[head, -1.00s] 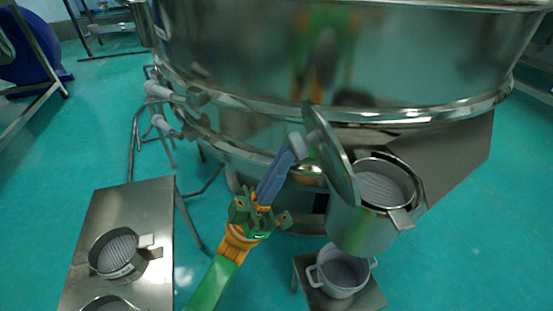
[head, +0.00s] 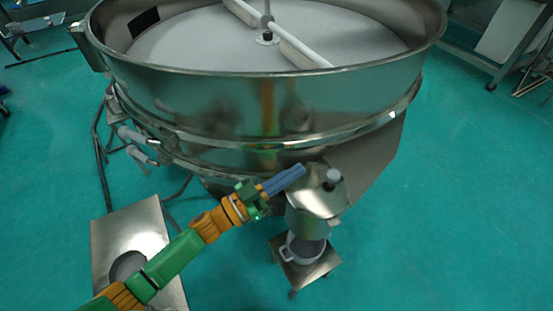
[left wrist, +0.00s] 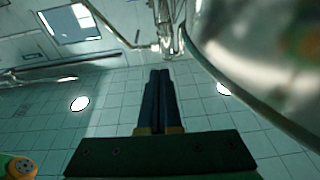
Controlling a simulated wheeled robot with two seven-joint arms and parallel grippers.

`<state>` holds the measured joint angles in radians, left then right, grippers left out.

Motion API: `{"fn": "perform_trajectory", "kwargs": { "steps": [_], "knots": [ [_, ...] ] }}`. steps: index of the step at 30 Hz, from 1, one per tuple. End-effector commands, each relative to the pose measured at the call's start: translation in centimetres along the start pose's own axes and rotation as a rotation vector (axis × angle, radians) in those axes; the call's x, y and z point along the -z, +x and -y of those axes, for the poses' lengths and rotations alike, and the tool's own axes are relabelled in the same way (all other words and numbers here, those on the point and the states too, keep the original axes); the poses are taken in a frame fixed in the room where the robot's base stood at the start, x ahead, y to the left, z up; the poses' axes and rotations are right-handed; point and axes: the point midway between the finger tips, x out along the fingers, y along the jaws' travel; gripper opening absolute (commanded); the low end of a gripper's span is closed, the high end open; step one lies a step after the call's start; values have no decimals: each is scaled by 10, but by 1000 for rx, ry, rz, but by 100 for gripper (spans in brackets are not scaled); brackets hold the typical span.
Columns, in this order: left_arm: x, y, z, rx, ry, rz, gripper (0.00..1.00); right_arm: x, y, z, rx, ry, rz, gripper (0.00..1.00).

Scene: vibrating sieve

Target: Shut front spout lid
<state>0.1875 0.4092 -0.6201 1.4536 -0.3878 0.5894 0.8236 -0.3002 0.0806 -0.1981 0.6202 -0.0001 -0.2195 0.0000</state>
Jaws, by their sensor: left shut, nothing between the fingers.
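The front spout (head: 306,222) juts from the lower right side of the big steel sieve. Its flat metal lid (head: 312,199), with a pale round knob (head: 333,177), lies down over the spout's mouth and covers the opening. I cannot tell whether it is fully seated. My left gripper (head: 302,169), with blue fingers together and empty, is just left of the knob, close above the lid's rear edge; contact is unclear. The shut fingers also show in the left wrist view (left wrist: 160,76). My right gripper is not in view.
A white pot (head: 300,250) stands under the spout on a small metal stand (head: 318,268). A steel table (head: 128,232) with a round container (head: 128,264) is at lower left, partly behind my arm. The sieve drum (head: 200,105) fills the back.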

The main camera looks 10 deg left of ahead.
Motion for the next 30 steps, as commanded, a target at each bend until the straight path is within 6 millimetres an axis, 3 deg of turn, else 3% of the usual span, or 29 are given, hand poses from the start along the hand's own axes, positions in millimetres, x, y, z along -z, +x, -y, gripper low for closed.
{"fn": "perform_trajectory", "kwargs": {
  "steps": [1, 3, 7, 10, 15, 20, 30],
  "knots": [
    [11, 8, 0, -3, 4, 41, 0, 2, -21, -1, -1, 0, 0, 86],
    [6, 16, 0, -5, 8, 108, 0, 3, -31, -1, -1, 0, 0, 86],
    [-4, 29, 0, -10, 14, 229, 0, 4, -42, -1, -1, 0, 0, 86],
    [-14, 39, -2, -5, 3, 225, 0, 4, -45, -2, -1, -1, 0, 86],
    [-30, 54, -2, -6, 3, 223, 0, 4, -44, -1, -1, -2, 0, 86],
    [-44, 66, -2, -14, 20, 361, 0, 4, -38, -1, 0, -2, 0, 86],
    [-76, 84, -4, -10, 8, 353, 0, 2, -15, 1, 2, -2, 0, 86]
  ]
}}
